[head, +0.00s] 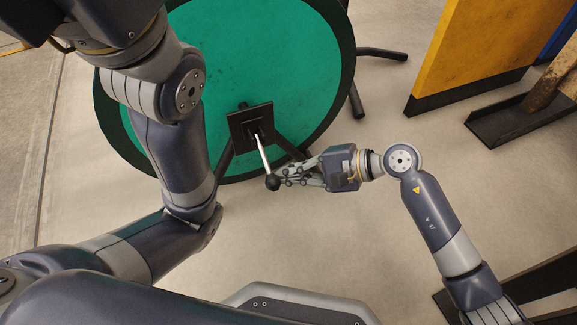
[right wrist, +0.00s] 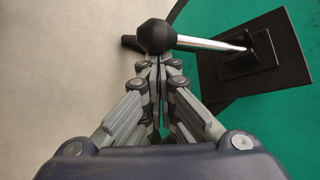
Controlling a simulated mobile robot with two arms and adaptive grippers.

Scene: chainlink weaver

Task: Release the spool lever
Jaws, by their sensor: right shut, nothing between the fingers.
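The spool lever is a silver rod (head: 263,156) with a black ball knob (head: 272,182). It comes out of a black square plate (head: 238,122) in front of the spool's large green disc (head: 270,60). The rod slants down toward me. My right gripper (head: 279,176) reaches in from the right, with its fingertips right by the knob. In the right wrist view the fingers (right wrist: 156,66) are shut and empty, and the knob (right wrist: 156,36) sits just past the tips. I cannot tell whether they touch. The rod (right wrist: 205,44) runs right to the plate (right wrist: 290,62). My left gripper is out of view.
Dark stand legs (head: 382,53) stick out around the green disc. A yellow panel (head: 470,45) with a black base and a dark metal channel (head: 495,128) stand at the right. The pale floor (head: 360,235) between is clear.

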